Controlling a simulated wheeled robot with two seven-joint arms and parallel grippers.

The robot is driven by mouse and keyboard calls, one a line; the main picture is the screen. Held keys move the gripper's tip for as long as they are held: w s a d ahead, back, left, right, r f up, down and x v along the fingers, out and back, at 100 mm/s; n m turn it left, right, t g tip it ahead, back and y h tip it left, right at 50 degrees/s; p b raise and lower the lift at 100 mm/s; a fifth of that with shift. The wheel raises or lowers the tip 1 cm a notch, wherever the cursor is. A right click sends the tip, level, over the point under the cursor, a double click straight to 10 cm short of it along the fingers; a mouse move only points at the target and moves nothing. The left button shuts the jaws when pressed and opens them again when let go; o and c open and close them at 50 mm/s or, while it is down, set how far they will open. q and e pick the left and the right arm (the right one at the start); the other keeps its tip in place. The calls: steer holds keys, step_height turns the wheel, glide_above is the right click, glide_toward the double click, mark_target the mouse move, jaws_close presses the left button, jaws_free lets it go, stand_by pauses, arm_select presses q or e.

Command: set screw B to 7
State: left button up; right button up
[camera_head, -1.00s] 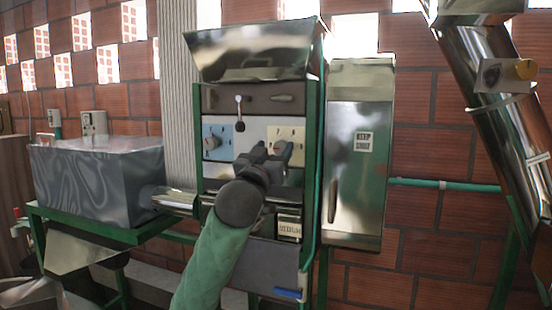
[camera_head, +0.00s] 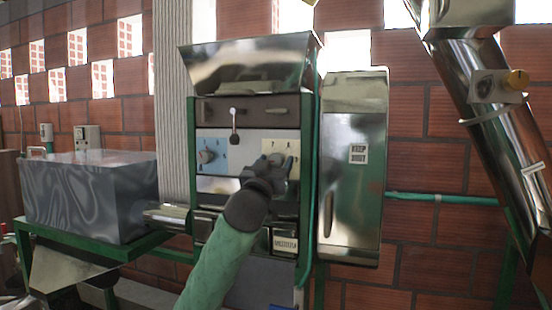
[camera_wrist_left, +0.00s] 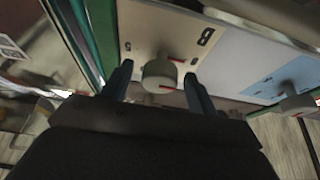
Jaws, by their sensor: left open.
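Screw B is a pale round knob (camera_wrist_left: 160,74) on a cream dial plate (camera_wrist_left: 150,30) marked with a B in the left wrist view. Red marks show by the knob; the number it points to is unreadable. In the head view the cream plate (camera_head: 279,144) carries small numbers, and my gripper covers much of the knob. My left gripper (camera_wrist_left: 157,80) is open, with one finger on each side of the knob; contact is unclear. It also shows in front of the plate in the head view (camera_head: 272,166). My right gripper is not in view.
A blue dial plate (camera_head: 212,155) with another knob (camera_head: 206,156) is left of screw B. A small lever (camera_head: 234,122) hangs between them, above. A metal tank (camera_head: 92,195) stands left, a metal cabinet (camera_head: 352,170) right, and a slanted steel pipe (camera_head: 495,120) far right.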

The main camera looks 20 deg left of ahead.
arm_select(q)
steer(key=shift+w+r, duration=0.15)
steer(key=shift+w, duration=0.45)
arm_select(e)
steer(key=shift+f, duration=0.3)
arm_select(q)
steer(key=c, duration=1)
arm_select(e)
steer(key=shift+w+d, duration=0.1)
